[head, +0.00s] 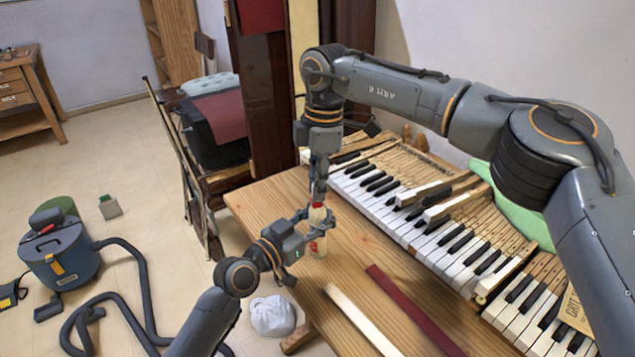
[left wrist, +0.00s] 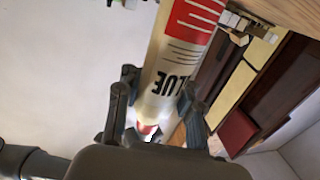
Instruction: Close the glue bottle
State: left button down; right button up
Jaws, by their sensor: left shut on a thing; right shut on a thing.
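The white glue bottle (head: 318,241) with red marking stands upright at the near left edge of the wooden table. My left gripper (head: 303,238) is shut around its body from the left. In the left wrist view the bottle (left wrist: 178,65) shows a red label and "GLUE" lettering between the fingers (left wrist: 158,100). My right gripper (head: 318,193) points straight down at the bottle's top, shut on the small red cap (head: 318,204), which its fingers mostly hide. Whether the cap is seated on the bottle or just above it I cannot tell.
The wooden table (head: 265,200) carries a piano keyboard (head: 430,225) with several raised or loose keys. A cream strip (head: 362,320) and a dark red strip (head: 415,310) lie in front. A blue vacuum (head: 62,255) and a white bag (head: 272,316) are on the floor.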

pick_arm(q)
jog(key=shift+f, duration=0.2)
pick_arm(e)
jog(key=o, duration=0.9)
jog(key=r, duration=0.8)
jog(key=d+r, duration=0.1)
jog(key=r, duration=0.3)
pick_arm(q)
jog(key=c, duration=0.8)
grip_release()
jog(key=shift+r, duration=0.1)
pick_arm(e)
jog(key=shift+w, duration=0.1)
pick_arm(q)
jog(key=v, duration=1.2)
jog(key=shift+a, duration=0.1)
